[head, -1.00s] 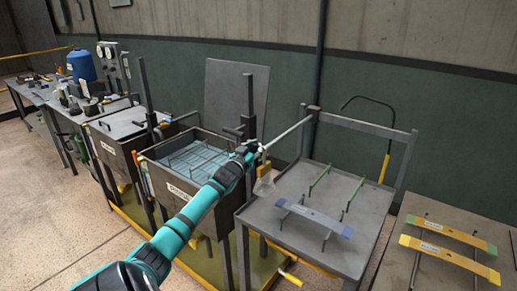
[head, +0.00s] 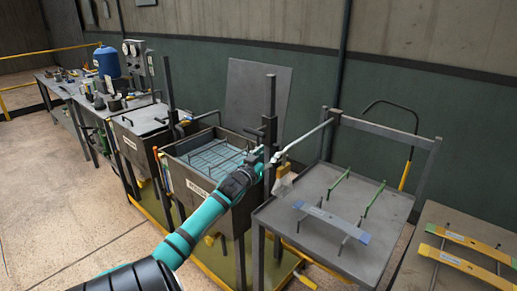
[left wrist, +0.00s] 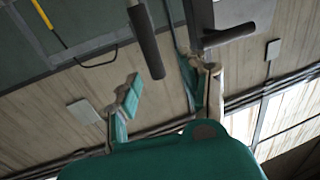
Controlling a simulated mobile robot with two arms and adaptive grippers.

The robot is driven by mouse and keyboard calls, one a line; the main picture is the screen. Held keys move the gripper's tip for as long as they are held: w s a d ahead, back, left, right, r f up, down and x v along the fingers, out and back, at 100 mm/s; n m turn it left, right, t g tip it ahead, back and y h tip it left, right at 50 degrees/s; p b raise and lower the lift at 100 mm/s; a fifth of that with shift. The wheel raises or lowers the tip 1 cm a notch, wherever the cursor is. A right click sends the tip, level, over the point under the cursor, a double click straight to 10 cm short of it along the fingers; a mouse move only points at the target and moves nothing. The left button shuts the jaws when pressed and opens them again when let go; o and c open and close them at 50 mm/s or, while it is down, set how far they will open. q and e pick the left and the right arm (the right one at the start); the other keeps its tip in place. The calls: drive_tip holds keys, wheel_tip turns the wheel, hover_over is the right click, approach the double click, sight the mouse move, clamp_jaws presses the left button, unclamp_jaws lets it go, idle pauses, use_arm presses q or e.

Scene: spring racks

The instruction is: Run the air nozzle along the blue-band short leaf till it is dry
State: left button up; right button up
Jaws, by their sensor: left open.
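The blue-band short leaf (head: 328,220) is a grey strip with blue ends. In the head view it lies across thin supports on the grey table at right of centre. My left gripper (head: 268,158) is left of that table, by the rinse tank's right edge and a dark post, apart from the leaf. In the left wrist view its teal fingers (left wrist: 165,95) are spread with nothing between them. A black curved tube with a yellow grip (head: 405,177), possibly the air nozzle, stands behind the table; I cannot tell for sure. My right gripper is not in view.
Two green bars (head: 373,199) stand on the table behind the leaf. A pale bar (head: 308,134) runs from the rack frame toward my left gripper. The tank (head: 196,185) holds a wire grid. Yellow-and-green leaves (head: 463,240) lie on another table at right.

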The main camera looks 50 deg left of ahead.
use_arm(q)
drive_tip(key=v, duration=0.6)
drive_tip(key=shift+s, duration=0.35)
drive_tip(key=shift+d, duration=0.1)
idle(0.7)
